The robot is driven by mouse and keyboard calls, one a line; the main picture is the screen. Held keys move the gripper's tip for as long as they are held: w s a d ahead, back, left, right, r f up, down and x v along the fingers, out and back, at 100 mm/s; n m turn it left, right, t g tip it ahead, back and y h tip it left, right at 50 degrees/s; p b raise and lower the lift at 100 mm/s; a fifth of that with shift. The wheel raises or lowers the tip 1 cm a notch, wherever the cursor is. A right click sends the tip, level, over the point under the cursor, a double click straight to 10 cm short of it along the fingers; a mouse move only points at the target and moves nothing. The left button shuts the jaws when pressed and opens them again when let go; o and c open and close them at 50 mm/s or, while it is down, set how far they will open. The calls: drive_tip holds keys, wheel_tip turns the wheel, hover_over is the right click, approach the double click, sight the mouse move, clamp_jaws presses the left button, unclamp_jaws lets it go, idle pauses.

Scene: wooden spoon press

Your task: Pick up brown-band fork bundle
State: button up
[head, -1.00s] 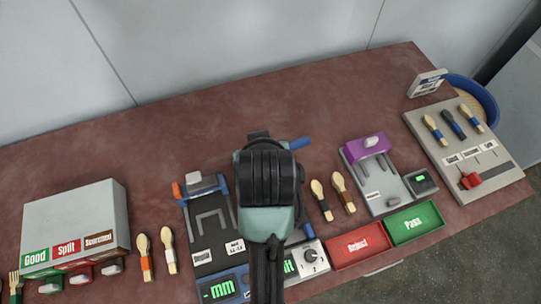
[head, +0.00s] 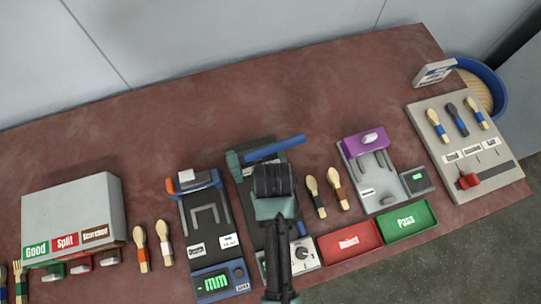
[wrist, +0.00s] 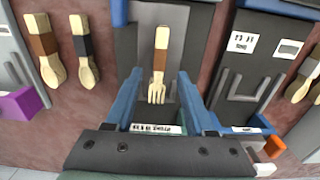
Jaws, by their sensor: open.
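The brown-band fork bundle (wrist: 161,45) is pale wood with a brown band around its middle. In the head view my arm and wrist cover the fork and the fingers. The dark press (head: 238,170) with a blue bar (head: 275,147) is partly hidden under my wrist.
Two banded spoons (head: 316,193) (head: 337,186) lie to the right. A gauge device (head: 205,225) stands left, with two more spoons (head: 141,250) beyond it. Red (head: 350,242) and green (head: 408,221) trays sit in front. The table's back (head: 200,120) is clear.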

drive_tip(key=shift+w+a+f, duration=0.1)
drive_tip(key=shift+w+f, duration=0.1)
drive_tip(key=shift+f, duration=0.9)
drive_tip(key=shift+w+f, duration=0.15)
drive_tip(key=shift+f, duration=0.95)
clamp_jaws()
